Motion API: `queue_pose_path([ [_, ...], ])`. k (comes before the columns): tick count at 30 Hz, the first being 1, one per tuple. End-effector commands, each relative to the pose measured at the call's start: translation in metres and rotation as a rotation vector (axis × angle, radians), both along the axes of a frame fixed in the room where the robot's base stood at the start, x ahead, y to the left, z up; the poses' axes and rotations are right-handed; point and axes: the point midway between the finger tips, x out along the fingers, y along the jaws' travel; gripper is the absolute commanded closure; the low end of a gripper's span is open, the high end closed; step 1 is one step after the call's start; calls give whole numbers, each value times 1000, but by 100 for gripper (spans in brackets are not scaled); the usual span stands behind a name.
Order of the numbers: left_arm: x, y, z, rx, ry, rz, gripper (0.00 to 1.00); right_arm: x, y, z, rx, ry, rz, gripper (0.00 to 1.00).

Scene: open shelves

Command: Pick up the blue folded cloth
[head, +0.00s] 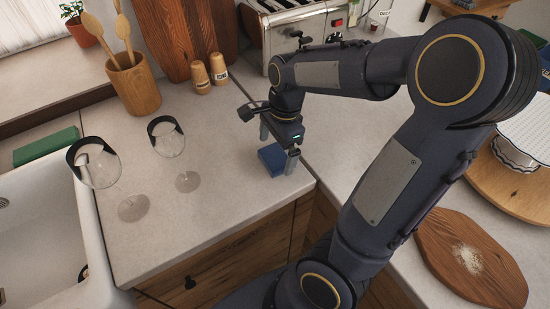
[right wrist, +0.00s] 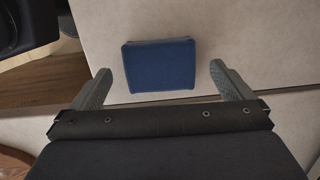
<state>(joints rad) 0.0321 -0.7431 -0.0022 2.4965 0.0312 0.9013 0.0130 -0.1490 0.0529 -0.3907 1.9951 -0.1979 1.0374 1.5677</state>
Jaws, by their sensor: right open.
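The blue folded cloth (head: 272,159) lies on the light countertop near its front corner, below my right gripper. My right gripper (head: 279,145) is open, with its fingers pointing down over the cloth. In the right wrist view the cloth (right wrist: 160,65) shows whole, as a small blue block just ahead of the two spread fingers of the gripper (right wrist: 160,75). Nothing is between the fingers, and I cannot tell the exact height gap. My left gripper is not in view.
Two wine glasses (head: 168,140) (head: 97,168) stand left of the cloth, beside the white sink (head: 45,225). A green cloth (head: 46,146) lies behind the sink. A toaster (head: 295,30), shakers (head: 200,77) and a utensil pot (head: 133,85) stand behind. A cutting board (head: 468,258) lies at right.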

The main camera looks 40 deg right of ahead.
Motion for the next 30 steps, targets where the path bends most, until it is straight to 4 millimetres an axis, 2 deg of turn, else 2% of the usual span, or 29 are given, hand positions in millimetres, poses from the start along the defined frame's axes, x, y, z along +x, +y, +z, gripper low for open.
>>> queue_pose_path([
  [3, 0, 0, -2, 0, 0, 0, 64, 0, 2, -13, 1, 1, 0, 0],
  [11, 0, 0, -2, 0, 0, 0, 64, 0, 2, -15, 2, -1, 1, 0],
  [22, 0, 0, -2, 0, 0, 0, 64, 0, 2, -14, 2, -1, 1, 46],
  [30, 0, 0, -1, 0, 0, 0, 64, 0, 2, -13, 2, -2, 1, 46],
])
